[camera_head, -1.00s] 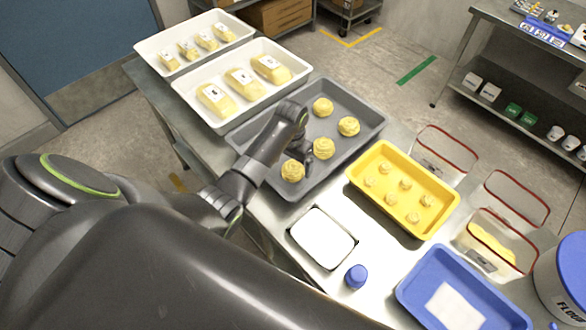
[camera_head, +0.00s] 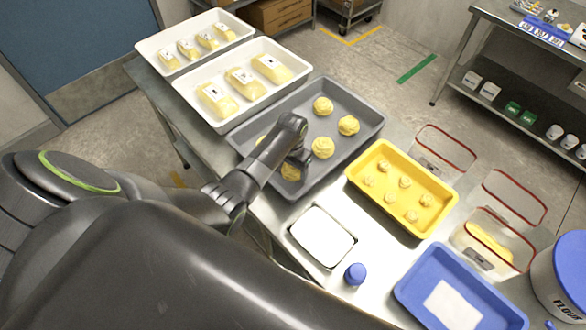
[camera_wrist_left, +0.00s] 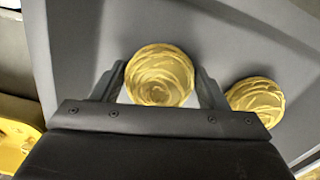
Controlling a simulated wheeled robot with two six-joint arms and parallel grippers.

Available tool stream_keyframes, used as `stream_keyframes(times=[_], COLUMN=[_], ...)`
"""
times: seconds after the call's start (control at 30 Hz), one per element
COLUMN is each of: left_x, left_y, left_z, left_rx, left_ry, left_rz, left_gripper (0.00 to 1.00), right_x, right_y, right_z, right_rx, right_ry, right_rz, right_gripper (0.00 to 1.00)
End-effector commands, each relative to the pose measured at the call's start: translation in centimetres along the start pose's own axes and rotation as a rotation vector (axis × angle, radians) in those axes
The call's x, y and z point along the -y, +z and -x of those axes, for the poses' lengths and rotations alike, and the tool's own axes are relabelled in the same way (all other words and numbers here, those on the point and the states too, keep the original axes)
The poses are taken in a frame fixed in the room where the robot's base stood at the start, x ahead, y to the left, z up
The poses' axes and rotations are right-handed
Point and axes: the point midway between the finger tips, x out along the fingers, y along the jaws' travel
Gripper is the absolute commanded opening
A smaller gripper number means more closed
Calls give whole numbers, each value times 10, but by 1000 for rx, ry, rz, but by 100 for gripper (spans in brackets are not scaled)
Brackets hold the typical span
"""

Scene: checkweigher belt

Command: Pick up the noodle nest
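Several yellow noodle nests lie in a grey tray (camera_head: 372,104). One nest (camera_head: 290,173), toward the tray's near end, is partly hidden by my left gripper (camera_head: 299,160). Other nests sit at the tray's far end (camera_head: 322,106), at the right (camera_head: 348,125) and in the middle (camera_head: 322,147). In the left wrist view, my left gripper (camera_wrist_left: 160,80) is open, with a finger on each side of one nest (camera_wrist_left: 159,76). Narrow gaps seem to show beside it; I cannot tell its depth between the fingers. A second nest (camera_wrist_left: 257,99) lies just outside the right-hand finger. My right gripper is not in view.
A yellow tray (camera_head: 384,150) with several small nests stands right of the grey tray. White trays (camera_head: 222,127) of wrapped packs stand beyond it. A white-topped square container (camera_head: 322,236), a blue-capped item (camera_head: 355,273) and a blue tray (camera_head: 408,287) are nearer.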

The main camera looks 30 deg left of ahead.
Motion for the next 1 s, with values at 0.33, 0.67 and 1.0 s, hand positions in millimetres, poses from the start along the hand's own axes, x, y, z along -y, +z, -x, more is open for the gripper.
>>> stream_keyframes(times=[0.33, 0.67, 1.0], left_x=[0, 0, 0], left_y=[0, -2, -1], left_z=[1, 37, 88], left_rx=[-1, -6, -4], left_ry=[0, -1, 0], left_rz=[0, 0, 0], left_gripper=[42, 42, 42], right_x=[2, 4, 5], right_y=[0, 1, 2], right_z=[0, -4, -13], right_rx=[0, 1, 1], right_ry=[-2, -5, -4], right_rz=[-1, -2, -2], right_gripper=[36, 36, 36])
